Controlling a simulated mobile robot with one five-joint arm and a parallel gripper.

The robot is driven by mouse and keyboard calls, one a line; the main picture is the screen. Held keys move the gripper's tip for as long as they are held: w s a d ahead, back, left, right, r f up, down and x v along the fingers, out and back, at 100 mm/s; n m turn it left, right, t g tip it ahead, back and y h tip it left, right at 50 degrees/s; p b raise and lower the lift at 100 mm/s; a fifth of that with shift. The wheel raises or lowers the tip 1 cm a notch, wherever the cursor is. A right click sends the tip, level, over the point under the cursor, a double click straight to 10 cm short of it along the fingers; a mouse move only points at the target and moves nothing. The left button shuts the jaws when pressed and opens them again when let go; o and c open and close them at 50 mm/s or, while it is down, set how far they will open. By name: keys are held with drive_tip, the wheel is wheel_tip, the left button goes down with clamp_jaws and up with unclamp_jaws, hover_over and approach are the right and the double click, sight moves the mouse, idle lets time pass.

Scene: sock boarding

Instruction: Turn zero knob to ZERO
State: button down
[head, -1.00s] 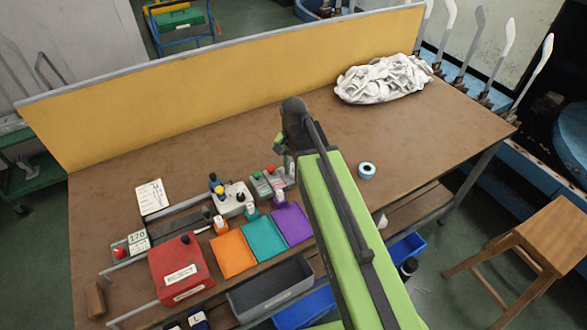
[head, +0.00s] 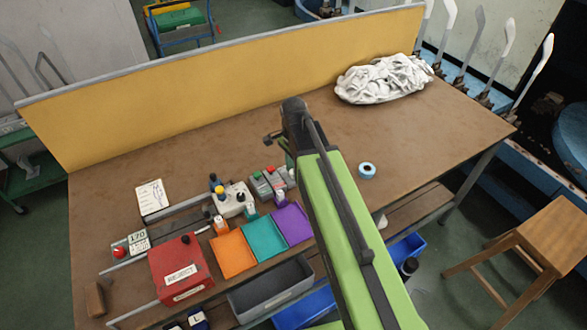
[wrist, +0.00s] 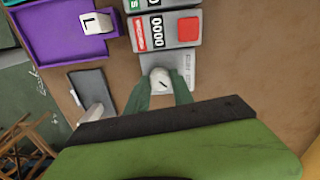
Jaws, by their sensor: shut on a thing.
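The white zero knob (wrist: 160,78) sits on a light grey plate (wrist: 183,62) in the wrist view. It carries a short dark mark that looks slanted. The small lettering on the plate's right side is too small to read surely. My gripper (wrist: 160,90) is shut on the knob, one green finger on each side of it. Just above the plate is a grey counter unit (wrist: 168,32) with a red button; its display looks like 0000. In the head view my arm hides the knob, and the grey counter units (head: 267,184) show left of the arm.
A purple tray (head: 291,224) lies close to the counters, with teal (head: 264,238) and orange (head: 233,253) trays beside it. A red reject box (head: 181,271) stands at the left. A tape roll (head: 367,170) and white cloth heap (head: 384,79) lie right. The table's middle is clear.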

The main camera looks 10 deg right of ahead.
idle(0.4)
drive_tip(key=c, duration=1.1)
unclamp_jaws()
wheel_tip(320, 180, up, 17)
drive_tip(key=p, duration=1.7)
drive_tip(key=shift+r, duration=0.15)
